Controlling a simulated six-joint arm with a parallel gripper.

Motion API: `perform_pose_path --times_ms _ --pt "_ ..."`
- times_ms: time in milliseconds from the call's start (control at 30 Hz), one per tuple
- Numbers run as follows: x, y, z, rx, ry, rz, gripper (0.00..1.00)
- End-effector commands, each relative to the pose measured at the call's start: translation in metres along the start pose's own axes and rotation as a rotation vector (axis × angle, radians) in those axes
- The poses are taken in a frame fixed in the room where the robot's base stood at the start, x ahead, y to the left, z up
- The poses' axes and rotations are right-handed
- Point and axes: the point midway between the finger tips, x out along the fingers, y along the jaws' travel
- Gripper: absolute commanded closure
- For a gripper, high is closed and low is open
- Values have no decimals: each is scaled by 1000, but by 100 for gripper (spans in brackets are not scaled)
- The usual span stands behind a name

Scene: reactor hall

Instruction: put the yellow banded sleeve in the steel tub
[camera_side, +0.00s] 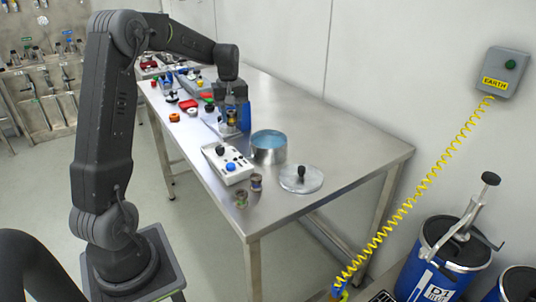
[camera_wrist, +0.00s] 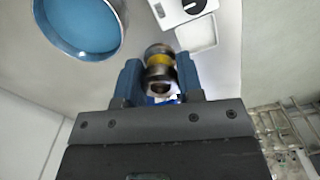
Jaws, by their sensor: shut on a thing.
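My gripper (camera_side: 232,117) is shut on the yellow banded sleeve (camera_side: 232,116), above the table left of the tub. In the wrist view the sleeve (camera_wrist: 159,58) sits between the blue fingers of my gripper (camera_wrist: 160,78). It is a metal spool shape with a yellow band around its middle. Its lower part is hidden by the gripper body. The steel tub (camera_side: 269,156) stands on the table, round and open, with a blue inside. The tub (camera_wrist: 117,45) shows at the upper left of the wrist view, apart from the sleeve.
A white control box (camera_side: 228,165) with knobs lies in front of the tub. A round lid (camera_side: 300,180) with a black knob lies to its right. Two other sleeves, one greenish (camera_side: 241,199) and one dark (camera_side: 256,182), stand near the front edge. Several small parts crowd the far end.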

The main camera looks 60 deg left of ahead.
Motion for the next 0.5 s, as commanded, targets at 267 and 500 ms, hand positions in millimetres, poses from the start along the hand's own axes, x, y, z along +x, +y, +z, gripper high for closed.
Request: perform_pose_path --times_ms 267,500 --pt "12 17 -16 5 -2 -1 91" --pt "43 65 4 6 -2 -1 91"
